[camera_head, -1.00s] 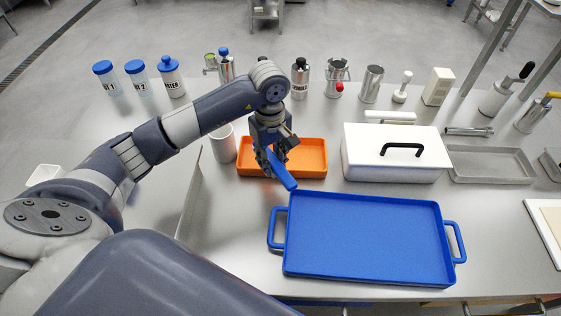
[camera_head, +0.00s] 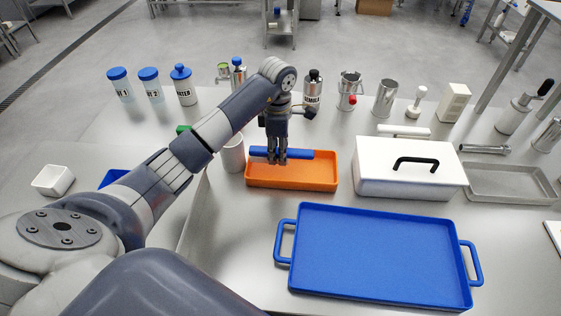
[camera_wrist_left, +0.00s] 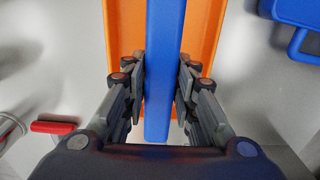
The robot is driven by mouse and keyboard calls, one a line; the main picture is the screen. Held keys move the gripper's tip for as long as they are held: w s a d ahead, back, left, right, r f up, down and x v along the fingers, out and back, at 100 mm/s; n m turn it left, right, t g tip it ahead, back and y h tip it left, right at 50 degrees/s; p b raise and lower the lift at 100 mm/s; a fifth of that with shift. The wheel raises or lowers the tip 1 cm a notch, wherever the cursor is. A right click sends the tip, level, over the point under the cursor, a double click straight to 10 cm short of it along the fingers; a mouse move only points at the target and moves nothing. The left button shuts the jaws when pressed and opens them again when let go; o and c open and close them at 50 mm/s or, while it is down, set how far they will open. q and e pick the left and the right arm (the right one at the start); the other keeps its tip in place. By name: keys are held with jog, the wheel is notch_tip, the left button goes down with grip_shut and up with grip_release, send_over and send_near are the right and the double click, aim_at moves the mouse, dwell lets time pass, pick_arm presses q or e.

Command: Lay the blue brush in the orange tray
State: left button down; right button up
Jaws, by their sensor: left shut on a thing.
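The blue brush (camera_head: 298,154) is a long blue bar, held level and running left to right over the back part of the orange tray (camera_head: 300,185). My left gripper (camera_head: 277,161) points down and is shut on the brush near its left end. In the left wrist view the brush (camera_wrist_left: 165,60) lies between both fingers of the gripper (camera_wrist_left: 163,85), with the orange tray (camera_wrist_left: 203,35) beneath it. I cannot tell whether the brush touches the tray. My right gripper is not in view.
A white lidded box (camera_head: 405,180) stands right of the orange tray, and a large blue tray (camera_head: 380,212) lies in front. A white cup (camera_head: 233,155) is close on the left. Bottles and metal cans (camera_head: 385,98) line the back.

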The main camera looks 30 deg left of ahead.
aim_at(279, 170)
pick_arm(q)
jog(key=shift+f, duration=0.65)
notch_tip(279, 170, down, 2)
jog(key=shift+d+f, duration=0.1)
jog(key=shift+f, duration=0.45)
jog(key=c, duration=1.7)
grip_release()
jog(key=shift+f, duration=0.15)
jog(key=o, duration=0.4)
